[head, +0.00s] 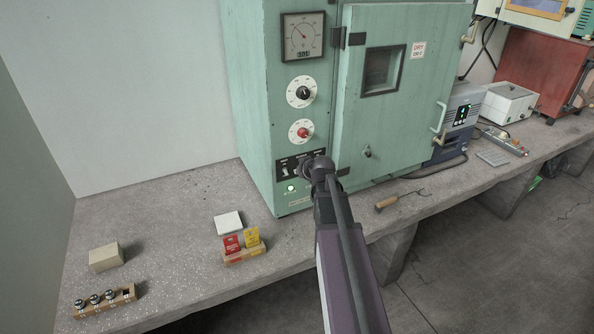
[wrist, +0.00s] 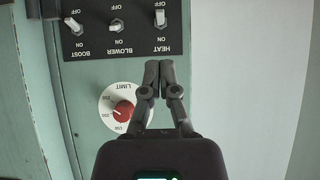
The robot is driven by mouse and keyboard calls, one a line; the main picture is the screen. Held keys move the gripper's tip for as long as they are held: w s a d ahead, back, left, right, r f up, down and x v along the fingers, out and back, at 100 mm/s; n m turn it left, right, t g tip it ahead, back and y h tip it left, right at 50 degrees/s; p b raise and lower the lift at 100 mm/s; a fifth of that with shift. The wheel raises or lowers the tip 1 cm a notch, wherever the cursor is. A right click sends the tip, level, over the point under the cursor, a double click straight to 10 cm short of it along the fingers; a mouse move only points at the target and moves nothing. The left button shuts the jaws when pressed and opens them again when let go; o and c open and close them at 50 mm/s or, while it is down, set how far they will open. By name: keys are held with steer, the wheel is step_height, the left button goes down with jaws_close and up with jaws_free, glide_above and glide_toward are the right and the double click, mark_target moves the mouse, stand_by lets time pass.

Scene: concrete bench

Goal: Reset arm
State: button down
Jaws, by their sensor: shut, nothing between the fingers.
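My gripper (head: 305,170) reaches up to the control face of a green oven (head: 245,100). In the wrist view my gripper (wrist: 158,68) has its fingertips together, with nothing between them. The fingertips overlap the picture just beyond the black switch panel (wrist: 95,48), near the HEAT switch (wrist: 160,18). I cannot tell whether they touch the panel. The BLOWER switch (wrist: 116,25) and BOOST switch (wrist: 73,24) show beside it. The red LIMIT knob (wrist: 123,111) is left of the fingers; it also shows above my gripper in the head view (head: 302,132).
The oven door (head: 400,125) is right of the controls, with a protruding handle (head: 440,117). A hooked tool (head: 386,203) lies on the bench before it. A small rack (head: 104,302), beige block (head: 106,257) and red and yellow packets (head: 241,241) are at left.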

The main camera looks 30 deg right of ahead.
stand_by(0.4)
steer(key=s+a+f+n+g+y, duration=0.1)
steer(key=s+a+f+g, duration=0.25)
steer(key=a, duration=0.45)
steer(key=s+a+f+g+y, duration=0.15)
steer(key=s+a, duration=0.25)
steer(key=a, duration=0.4)
steer(key=s+a+f+g+h, duration=0.2)
steer(key=s+a+g, duration=0.3)
steer(key=s+a, duration=0.4)
steer(key=s, duration=0.3)
steer(key=shift+s+a+f+g, duration=0.25)
steer(key=shift+a+g, duration=0.05)
steer(key=shift+g, duration=0.1)
